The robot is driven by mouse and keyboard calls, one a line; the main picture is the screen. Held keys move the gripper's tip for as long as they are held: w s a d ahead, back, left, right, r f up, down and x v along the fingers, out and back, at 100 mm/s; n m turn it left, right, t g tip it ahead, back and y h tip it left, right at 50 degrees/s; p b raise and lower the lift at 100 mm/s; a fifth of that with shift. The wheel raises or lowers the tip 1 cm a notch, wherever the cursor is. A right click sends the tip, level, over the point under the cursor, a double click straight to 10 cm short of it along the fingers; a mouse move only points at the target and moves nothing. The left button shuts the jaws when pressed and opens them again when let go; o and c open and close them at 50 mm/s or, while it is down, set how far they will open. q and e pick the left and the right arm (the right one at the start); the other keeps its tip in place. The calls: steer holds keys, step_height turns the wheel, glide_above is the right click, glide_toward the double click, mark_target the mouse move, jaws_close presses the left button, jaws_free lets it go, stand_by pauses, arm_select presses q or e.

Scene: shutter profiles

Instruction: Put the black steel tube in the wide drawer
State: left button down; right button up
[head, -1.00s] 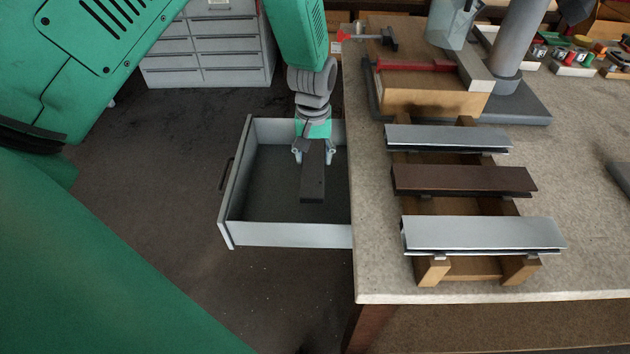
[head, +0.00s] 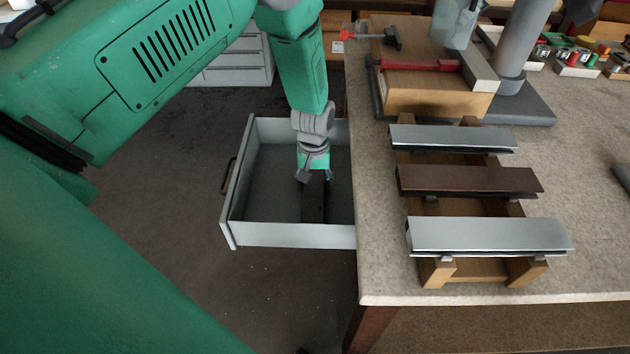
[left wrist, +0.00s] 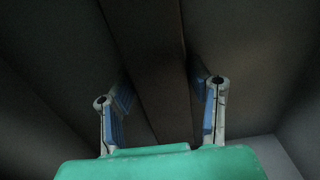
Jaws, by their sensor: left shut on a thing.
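The black steel tube (head: 313,206) is inside the open wide drawer (head: 290,236), pointing toward the near wall in the head view. My left gripper (head: 314,178) reaches down into the drawer and is shut on the tube. In the left wrist view, the tube (left wrist: 150,50) runs between the two blue-padded fingers of the left gripper (left wrist: 160,100). The tube is low in the drawer, but I cannot tell whether it touches the floor. My right gripper is not in view.
The workbench (head: 378,270) borders the drawer on the right. On it, several profiles, including a brown one (head: 470,181), lie across a wooden rack (head: 438,272). A red clamp (head: 420,65) rests on a wooden block behind. A grey drawer cabinet (head: 240,60) stands at the back.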

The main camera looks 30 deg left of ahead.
mark_target(314, 182)
arm_select(q)
steer(key=c, duration=0.8)
jaws_free()
steer(key=shift+a+f, duration=0.1)
steer(key=shift+d+r, duration=0.2)
steer(key=shift+r, duration=5.95)
steer(key=shift+a, duration=0.1)
